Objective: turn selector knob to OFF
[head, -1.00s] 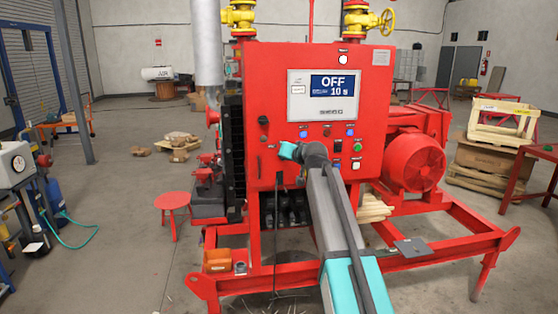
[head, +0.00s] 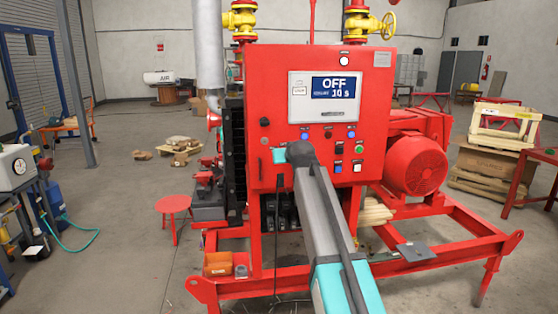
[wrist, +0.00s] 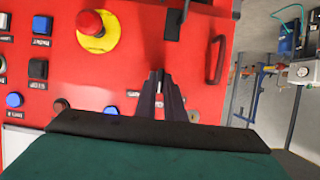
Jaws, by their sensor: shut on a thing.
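The red control panel (head: 263,80) stands ahead, and its display (head: 330,86) reads "OFF" with "10 s" below. In the head view my gripper (head: 279,155) is at the panel's lower left, partly hidden by my arm. In the wrist view the dark fingers of my gripper (wrist: 161,78) reach the panel face, close together. They are shut on the selector knob, which the fingers hide, so I cannot read its pointer or marks. A red emergency-stop button (wrist: 90,22) on a yellow disc sits left of the fingers in the wrist view.
Several buttons, among them a blue one (wrist: 110,111) and a black one (wrist: 38,69), lie near the fingers. A dark handle (wrist: 217,48) stands out to the right. A red motor (head: 415,165) is beside the panel. Open floor lies left of the skid.

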